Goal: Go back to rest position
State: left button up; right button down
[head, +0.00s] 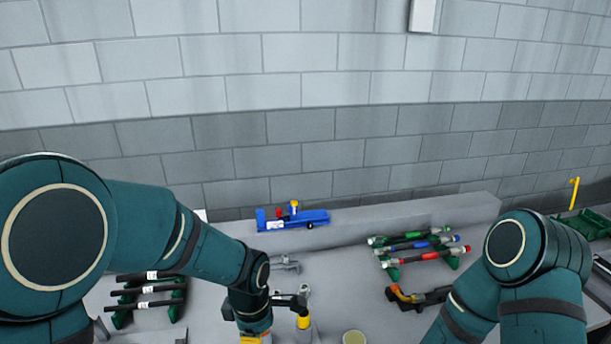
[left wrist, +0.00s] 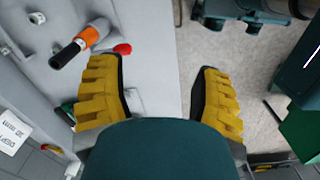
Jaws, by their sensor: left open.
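My left gripper (left wrist: 158,90) is open in the left wrist view. Its two yellow ridged fingers are wide apart with nothing between them, and the bench edge and floor show in the gap. In the head view the left arm reaches in from the left, and its gripper (head: 280,335) is low over the bench near the bottom edge, partly cut off. My right arm shows at the lower right of the head view, but its gripper is out of the picture.
The grey bench (head: 345,262) carries a blue tool (head: 292,220) on its back ledge, black-handled pieces (head: 150,290) on a green rack, and several coloured-ended tools (head: 415,245). An orange-and-black item (left wrist: 80,47) and red knob (left wrist: 122,48) lie near the left finger. A block wall stands behind.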

pick_arm(q)
jog(key=s+f+m+h+b, duration=0.1)
jog(key=f+m, duration=0.4)
jog(key=f, duration=0.5)
jog(key=s+a+f+m+t+h+b, duration=0.1)
jog(key=s+f+m+b, duration=0.3)
jog(key=f, duration=0.6)
jog(key=s+f+m+h+b, duration=0.1)
jog(key=f+m+b, duration=0.3)
jog(key=f, duration=0.6)
jog(key=shift+s+a+m+t+b, duration=0.15)
jog(key=shift+s+m+t+b, duration=0.2)
jog(key=shift+s+m, duration=0.45)
jog(key=c, duration=0.3)
jog(key=shift+a, duration=0.1)
jog(key=shift+c, duration=0.2)
pick_arm(e)
notch_tip(320, 180, down, 11)
jog(key=w, duration=0.1)
jog(key=shift+a+r, duration=0.2)
jog(key=shift+a, duration=0.05)
